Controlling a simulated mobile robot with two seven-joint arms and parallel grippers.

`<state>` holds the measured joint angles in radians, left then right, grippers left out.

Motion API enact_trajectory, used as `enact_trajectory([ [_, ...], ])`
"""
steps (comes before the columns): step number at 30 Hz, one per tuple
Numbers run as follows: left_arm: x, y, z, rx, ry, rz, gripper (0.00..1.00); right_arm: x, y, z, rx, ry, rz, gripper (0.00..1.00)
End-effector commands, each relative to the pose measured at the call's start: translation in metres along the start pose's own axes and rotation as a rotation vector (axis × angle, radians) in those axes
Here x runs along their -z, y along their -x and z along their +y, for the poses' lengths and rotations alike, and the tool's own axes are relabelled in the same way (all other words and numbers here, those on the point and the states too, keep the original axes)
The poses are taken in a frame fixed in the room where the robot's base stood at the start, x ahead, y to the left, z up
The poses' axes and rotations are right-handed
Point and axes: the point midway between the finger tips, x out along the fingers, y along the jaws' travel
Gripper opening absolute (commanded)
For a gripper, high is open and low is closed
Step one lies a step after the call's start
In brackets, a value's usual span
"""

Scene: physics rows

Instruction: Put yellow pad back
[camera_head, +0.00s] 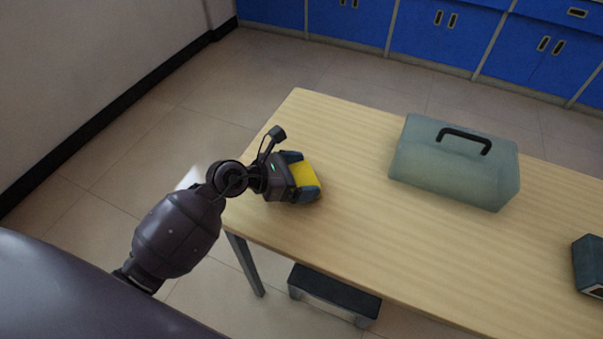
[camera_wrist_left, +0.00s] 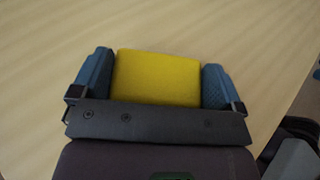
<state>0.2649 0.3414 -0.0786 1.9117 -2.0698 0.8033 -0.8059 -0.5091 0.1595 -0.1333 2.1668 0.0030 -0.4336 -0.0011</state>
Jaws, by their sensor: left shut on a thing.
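The yellow pad (camera_head: 304,175) is between the fingers of my left gripper (camera_head: 309,173), over the left end of the wooden table (camera_head: 350,225). In the left wrist view the yellow pad (camera_wrist_left: 157,78) fills the gap between the two blue fingers of the left gripper (camera_wrist_left: 158,80), which are shut on its sides. The tabletop (camera_wrist_left: 190,25) lies beneath it. I cannot tell whether the pad touches the table. My right gripper is not in view.
A grey-green case (camera_head: 455,165) with a black handle stands on the table to the right of the gripper. A dark box (camera_head: 588,265) is at the right edge. A dark stool (camera_head: 335,290) is at the table's front. Blue cabinets (camera_head: 420,35) line the back.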

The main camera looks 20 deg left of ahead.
Motion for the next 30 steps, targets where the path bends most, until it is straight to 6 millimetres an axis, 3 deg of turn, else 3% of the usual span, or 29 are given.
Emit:
enact_trajectory([
  [3, 0.004, -0.002, 0.0, 0.001, 0.001, 0.002, 0.67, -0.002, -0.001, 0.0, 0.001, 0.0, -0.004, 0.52],
  [4, 0.004, -0.001, 0.0, 0.001, 0.001, 0.001, 0.96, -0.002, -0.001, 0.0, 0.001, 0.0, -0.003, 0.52],
  [5, 0.003, -0.001, 0.0, 0.001, 0.0, 0.001, 1.0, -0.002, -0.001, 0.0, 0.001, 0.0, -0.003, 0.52],
  [17, -0.001, 0.007, 0.001, -0.001, -0.001, 0.001, 1.0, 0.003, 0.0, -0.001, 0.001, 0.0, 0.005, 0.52],
  [30, -0.001, 0.087, 0.001, -0.002, -0.003, 0.002, 1.0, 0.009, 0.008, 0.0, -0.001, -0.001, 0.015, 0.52],
])
